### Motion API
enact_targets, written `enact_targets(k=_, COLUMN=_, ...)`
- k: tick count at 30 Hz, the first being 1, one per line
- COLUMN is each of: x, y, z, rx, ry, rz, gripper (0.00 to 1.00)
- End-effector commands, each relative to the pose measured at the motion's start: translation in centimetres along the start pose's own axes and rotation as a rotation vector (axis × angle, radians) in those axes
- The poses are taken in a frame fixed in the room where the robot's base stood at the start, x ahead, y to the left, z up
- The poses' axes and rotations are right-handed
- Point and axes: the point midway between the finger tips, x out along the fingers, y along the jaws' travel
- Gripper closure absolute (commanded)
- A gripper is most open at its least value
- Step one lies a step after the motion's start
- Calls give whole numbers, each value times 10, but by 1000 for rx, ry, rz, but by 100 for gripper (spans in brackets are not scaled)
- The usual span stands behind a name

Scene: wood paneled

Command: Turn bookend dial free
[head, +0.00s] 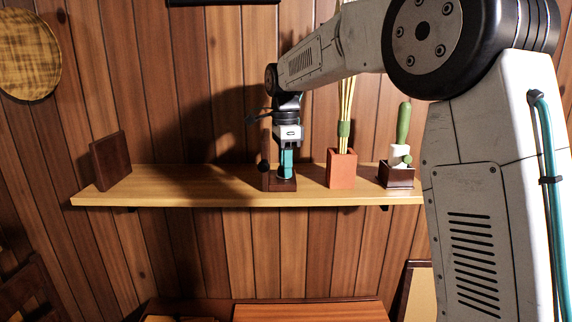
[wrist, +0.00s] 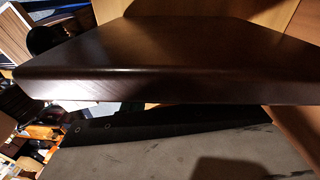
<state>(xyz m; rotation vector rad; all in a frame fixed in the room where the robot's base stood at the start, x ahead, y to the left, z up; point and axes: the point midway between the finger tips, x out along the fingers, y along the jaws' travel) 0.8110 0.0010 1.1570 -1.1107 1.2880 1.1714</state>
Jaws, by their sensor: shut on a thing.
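A small dark round knob, seemingly the dial (head: 263,167), shows at the plate's left side. My gripper (head: 286,172), with teal at its fingers, points down from above, beside the plate and over the base. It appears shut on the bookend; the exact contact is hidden. In the wrist view the bookend's dark slab (wrist: 165,60) fills the upper middle, very close. The dial's turn angle cannot be told.
The light wooden shelf (head: 205,185) has free room left of the bookend. Another dark block (head: 110,160) stands near its left end. A terracotta pot (head: 341,170) with tall stems and a dark planter (head: 397,176) with a green cactus-like piece stand to the right.

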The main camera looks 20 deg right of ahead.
Motion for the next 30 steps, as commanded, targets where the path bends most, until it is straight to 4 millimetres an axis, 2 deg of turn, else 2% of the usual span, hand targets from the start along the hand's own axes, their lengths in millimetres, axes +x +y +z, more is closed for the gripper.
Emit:
enact_targets(k=18, x=-1, y=2, z=0, rx=384, ry=-19, rz=-1, gripper=92)
enact_targets(k=30, x=-1, y=2, z=0, rx=483, ry=-24, rz=-2, gripper=92)
